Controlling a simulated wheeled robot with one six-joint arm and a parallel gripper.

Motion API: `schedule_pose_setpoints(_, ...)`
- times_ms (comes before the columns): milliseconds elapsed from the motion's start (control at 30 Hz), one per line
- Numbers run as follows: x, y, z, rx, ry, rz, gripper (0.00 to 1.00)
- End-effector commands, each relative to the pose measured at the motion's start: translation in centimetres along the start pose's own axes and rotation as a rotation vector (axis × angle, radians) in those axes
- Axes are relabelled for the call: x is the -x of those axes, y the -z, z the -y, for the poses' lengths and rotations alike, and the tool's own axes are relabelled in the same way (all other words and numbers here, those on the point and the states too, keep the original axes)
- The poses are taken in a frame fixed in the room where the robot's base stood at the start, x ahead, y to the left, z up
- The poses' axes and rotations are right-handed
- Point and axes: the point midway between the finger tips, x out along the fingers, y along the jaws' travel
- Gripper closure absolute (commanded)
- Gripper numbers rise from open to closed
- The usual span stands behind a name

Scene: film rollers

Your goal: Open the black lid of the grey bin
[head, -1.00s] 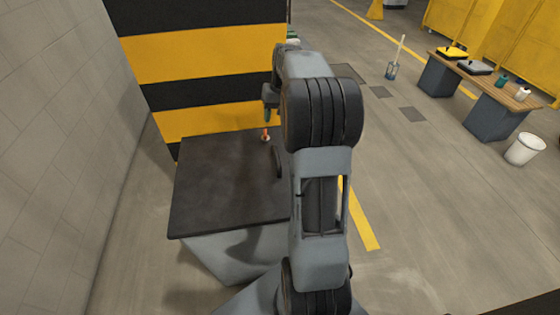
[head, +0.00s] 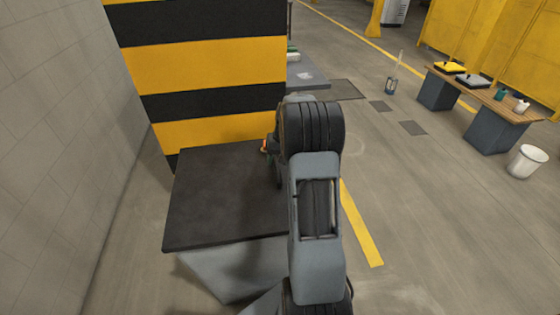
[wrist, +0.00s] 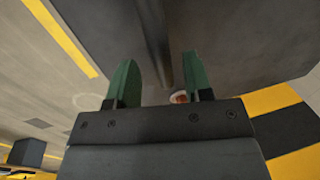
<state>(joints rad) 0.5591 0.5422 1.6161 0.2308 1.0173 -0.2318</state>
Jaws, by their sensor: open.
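The black lid (head: 222,195) lies flat and closed on the grey bin (head: 225,270), beside the striped column. In the wrist view the lid (wrist: 235,40) is a dark surface with a long dark bar handle (wrist: 152,35) along its edge. My gripper (wrist: 158,62) is open, with its two green fingers on either side of the handle's line. I cannot tell whether the fingers touch the handle. In the head view my arm hides the handle and most of the gripper. A small orange and white thing (wrist: 180,97) shows between the fingers.
A yellow-and-black striped column (head: 210,70) stands right behind the bin. A pale block wall (head: 60,130) is on the left. A grey table (head: 305,75) stands behind my arm. A wooden bench (head: 480,90) and white bucket (head: 526,161) are far right. The floor between is open.

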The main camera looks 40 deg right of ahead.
Motion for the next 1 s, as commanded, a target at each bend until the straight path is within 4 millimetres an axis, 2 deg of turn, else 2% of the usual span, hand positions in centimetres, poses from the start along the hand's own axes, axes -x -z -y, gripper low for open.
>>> schedule_pose_setpoints(200, -1.13, -0.01, 0.03, 0.000, 0.000, 0.000, 0.54)
schedule_pose_setpoints(500, -1.22, -0.01, 0.03, 0.000, 0.000, 0.000, 0.54)
schedule_pose_setpoints(1000, -1.17, -0.01, -0.05, 0.000, -0.001, -0.001, 1.00)
